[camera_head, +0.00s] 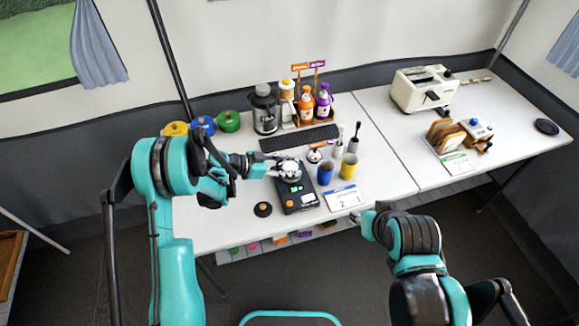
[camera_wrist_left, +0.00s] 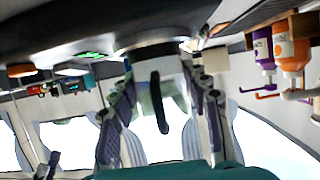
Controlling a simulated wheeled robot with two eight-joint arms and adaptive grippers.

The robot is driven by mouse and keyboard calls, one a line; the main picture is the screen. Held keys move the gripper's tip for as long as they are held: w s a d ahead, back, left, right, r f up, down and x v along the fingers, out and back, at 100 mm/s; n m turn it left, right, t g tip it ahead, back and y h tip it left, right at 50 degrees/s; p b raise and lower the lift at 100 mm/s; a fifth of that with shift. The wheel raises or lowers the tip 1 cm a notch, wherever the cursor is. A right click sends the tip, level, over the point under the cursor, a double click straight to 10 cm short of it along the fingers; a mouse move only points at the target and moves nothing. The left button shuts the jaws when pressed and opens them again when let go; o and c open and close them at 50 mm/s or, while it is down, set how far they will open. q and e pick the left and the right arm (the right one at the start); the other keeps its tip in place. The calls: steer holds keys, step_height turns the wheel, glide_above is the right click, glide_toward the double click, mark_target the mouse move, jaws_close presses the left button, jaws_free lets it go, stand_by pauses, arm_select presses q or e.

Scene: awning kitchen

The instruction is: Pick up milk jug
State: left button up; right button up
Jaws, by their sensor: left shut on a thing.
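The milk jug (camera_head: 290,173) looks like a small silvery vessel above a black scale-like device (camera_head: 298,197) in the head view. I cannot tell whether it touches the device. My left gripper (camera_head: 272,168) reaches in from the left and is shut on the jug. In the left wrist view the two ribbed fingers of my left gripper (camera_wrist_left: 160,120) stand either side of a dark curved handle, with pale jug parts behind it. My right gripper (camera_head: 367,222) is at the table's front edge, apart from everything; its finger opening is too small to tell.
A blue cup (camera_head: 325,174) and a yellow cup (camera_head: 349,166) stand close to the right of the device. A grinder-like machine (camera_head: 264,110) and a bottle rack (camera_head: 317,118) stand behind. A toaster (camera_head: 423,89) is at the far right. Clear table (camera_head: 390,165) lies right of the cups.

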mark_target(290, 159)
arm_select(q)
steer(key=shift+r, duration=0.5)
step_height(290, 159, up, 3)
steer(key=shift+d+f+p, duration=0.15)
steer(key=shift+f+p, duration=0.05)
steer(key=shift+p, duration=0.55)
steer(key=s+d+r+p, duration=0.2)
steer(key=d+r, duration=0.4)
steer(key=d, duration=0.5)
steer(key=shift+s+r+p, duration=0.25)
steer(key=shift+p, duration=0.3)
